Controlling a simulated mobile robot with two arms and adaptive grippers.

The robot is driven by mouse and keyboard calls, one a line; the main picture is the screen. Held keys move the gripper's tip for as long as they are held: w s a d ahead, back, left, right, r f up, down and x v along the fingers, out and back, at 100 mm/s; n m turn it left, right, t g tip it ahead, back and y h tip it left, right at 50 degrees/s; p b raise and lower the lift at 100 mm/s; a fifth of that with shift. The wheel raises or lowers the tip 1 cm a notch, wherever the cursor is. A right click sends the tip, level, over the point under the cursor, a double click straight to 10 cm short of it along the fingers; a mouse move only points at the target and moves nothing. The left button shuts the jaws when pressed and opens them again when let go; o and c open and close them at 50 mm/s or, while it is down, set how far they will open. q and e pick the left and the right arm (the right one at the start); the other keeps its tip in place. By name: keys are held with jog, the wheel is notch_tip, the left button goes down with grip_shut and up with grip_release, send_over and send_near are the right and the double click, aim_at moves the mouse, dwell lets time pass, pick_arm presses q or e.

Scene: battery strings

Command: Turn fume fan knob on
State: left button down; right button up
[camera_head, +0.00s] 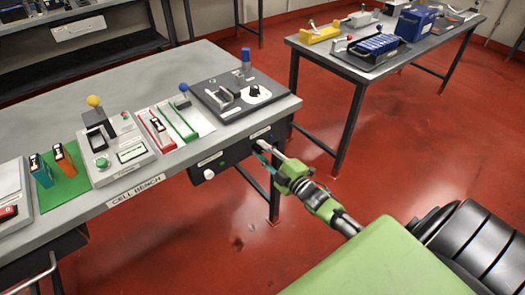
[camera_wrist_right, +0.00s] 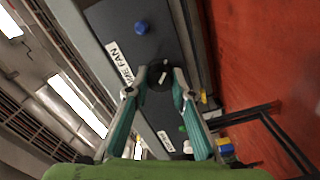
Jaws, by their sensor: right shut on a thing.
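The fume fan knob (camera_wrist_right: 160,76) is a round black knob with a white mark, seen in the right wrist view beside a white label ending in "FAN" (camera_wrist_right: 119,62). It sits on the dark front panel (camera_head: 226,162) under the cell bench. My right gripper (camera_wrist_right: 160,72) has its two teal fingers on either side of the knob and is shut on it. In the head view my right gripper (camera_head: 264,154) reaches the panel's right part from the lower right and hides the knob. My left gripper is not in view.
A white knob (camera_head: 208,174) sits on the panel's left part. A blue round part (camera_wrist_right: 141,27) is near the fan label. The bench (camera_head: 190,62) carries several devices above. A second table (camera_head: 400,60) stands behind right, with open red floor (camera_head: 310,185) between.

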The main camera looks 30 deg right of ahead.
jog(key=n, duration=0.3)
jog(key=shift+f+n+b, duration=0.15)
jog(key=shift+n+b, duration=0.25)
jog(key=n+b, duration=0.1)
jog(key=n, duration=0.3)
jog(key=shift+n+b, duration=0.3)
jog(key=shift+b, duration=0.05)
jog(key=o, duration=1.1)
jog(key=shift+s, duration=0.3)
jog(key=s, duration=1.1)
jog(key=shift+s+d, duration=0.2)
jog(key=shift+d, duration=0.2)
